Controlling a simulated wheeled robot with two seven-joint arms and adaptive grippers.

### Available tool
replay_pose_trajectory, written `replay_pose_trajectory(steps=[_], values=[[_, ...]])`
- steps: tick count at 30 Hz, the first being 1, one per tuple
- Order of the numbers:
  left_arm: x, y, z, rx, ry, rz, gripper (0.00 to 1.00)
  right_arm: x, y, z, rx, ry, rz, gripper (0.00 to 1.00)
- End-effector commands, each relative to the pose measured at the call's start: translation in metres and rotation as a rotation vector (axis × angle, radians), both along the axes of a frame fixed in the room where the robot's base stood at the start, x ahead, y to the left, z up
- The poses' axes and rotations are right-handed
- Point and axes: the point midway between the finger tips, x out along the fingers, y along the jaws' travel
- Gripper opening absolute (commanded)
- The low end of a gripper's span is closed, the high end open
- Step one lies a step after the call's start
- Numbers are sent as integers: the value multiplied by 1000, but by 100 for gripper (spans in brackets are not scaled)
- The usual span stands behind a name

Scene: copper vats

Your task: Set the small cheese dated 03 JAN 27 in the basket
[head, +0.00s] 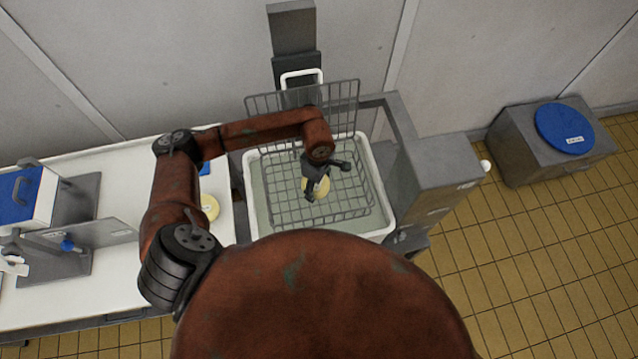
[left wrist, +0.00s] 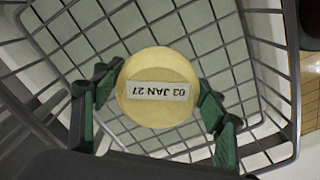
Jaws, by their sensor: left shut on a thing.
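The small pale yellow cheese (left wrist: 157,72) carries a white label that reads 03 JAN 27, upside down in the left wrist view. My left gripper (head: 327,180) is shut on this cheese, with a finger on each side of it; the cheese also shows in the head view (head: 317,190). The grey wire basket (head: 347,103) hangs in a white-rimmed vat. The gripper and cheese are over the basket's wire floor. I cannot tell whether the cheese touches the wires. My right gripper is not in view.
Another cheese (head: 209,207) lies on the white table (head: 110,170) left of the vat (head: 386,202). A blue-lidded box (head: 28,196) and a grey stand are at the table's left. A grey cabinet (head: 432,172) stands right of the vat. A blue disc (head: 565,128) lies on a far box.

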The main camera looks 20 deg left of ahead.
Motion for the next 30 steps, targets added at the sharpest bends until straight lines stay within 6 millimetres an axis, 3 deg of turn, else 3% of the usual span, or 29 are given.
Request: replay_pose_trajectory(steps=[11, 12, 21, 30], values=[[0, 0, -2, 0, -1, 0, 28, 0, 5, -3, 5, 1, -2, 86], [0, 0, -2, 0, -1, 0, 66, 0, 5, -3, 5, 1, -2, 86], [0, 0, -2, 0, -1, 0, 86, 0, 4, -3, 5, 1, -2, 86], [0, 0, -2, 0, 0, 0, 86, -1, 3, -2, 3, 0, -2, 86]])
